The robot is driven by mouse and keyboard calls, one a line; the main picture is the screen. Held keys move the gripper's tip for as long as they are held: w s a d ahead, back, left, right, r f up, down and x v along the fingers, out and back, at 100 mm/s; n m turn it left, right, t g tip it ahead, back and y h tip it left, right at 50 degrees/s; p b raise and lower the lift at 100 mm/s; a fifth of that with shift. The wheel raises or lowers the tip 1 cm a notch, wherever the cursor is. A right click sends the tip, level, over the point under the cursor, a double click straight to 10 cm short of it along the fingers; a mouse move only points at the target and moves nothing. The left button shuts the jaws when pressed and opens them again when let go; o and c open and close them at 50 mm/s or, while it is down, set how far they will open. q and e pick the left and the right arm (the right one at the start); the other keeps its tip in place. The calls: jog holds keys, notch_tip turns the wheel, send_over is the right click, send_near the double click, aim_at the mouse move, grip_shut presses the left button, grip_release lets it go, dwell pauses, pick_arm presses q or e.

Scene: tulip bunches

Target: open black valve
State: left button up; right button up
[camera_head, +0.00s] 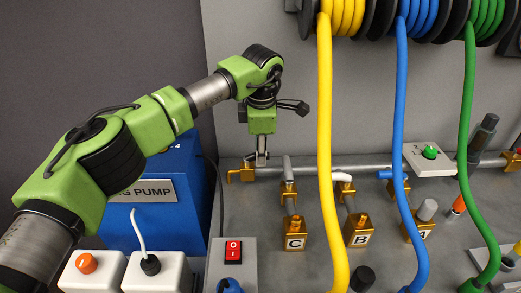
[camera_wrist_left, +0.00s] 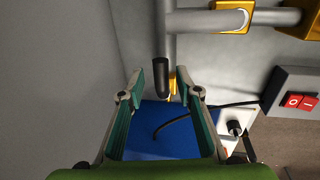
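A black rounded valve handle (camera_wrist_left: 161,80) shows in the left wrist view, at the end of a grey pipe. It lies between the lines of my left gripper's (camera_wrist_left: 161,82) two fingertips, with gaps on both sides. The fingers are open and hold nothing. In the head view my left gripper (camera_head: 262,160) points down at the left end of the pipe run, beside a gold fitting (camera_head: 241,173). The black handle is not clearly visible there, perhaps hidden by the gripper. My right gripper is not in view.
A grey pipe (camera_head: 312,171) runs right past gold valves marked C (camera_head: 294,233) and B (camera_head: 358,231). Yellow (camera_head: 325,130), blue (camera_head: 400,130) and green (camera_head: 467,130) hoses hang in front. A blue pump box (camera_head: 160,215) and a red switch (camera_head: 233,250) stand below left.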

pick_arm(q)
notch_tip(320, 180, up, 12)
jog(key=s, duration=0.2)
jog(key=shift+s, duration=0.2)
jog(key=shift+f, duration=0.2)
